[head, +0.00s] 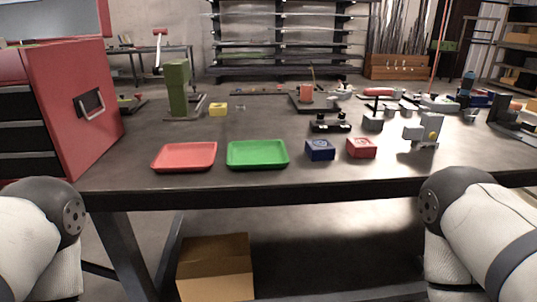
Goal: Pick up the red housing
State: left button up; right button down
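The red housing (361,148) is a small red block with a raised pattern on top. It sits on the dark tabletop near the front edge, right of centre. A similar blue housing (320,150) stands just left of it, a small gap apart. Parts of both my arms show at the lower left and lower right, below or in front of the table edge. Neither gripper is in view, and nothing touches the red housing.
A green tray (257,165) and a red tray (183,168) lie left of the housings. A grey device (424,130) stands to the right, and a black fixture (330,124) behind. A red drawer cabinet (75,100) blocks the left end. Bare tabletop separates the red housing from the front edge.

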aim_at(357, 150)
jog(key=l+u, duration=0.4)
jog(key=l, duration=1.65)
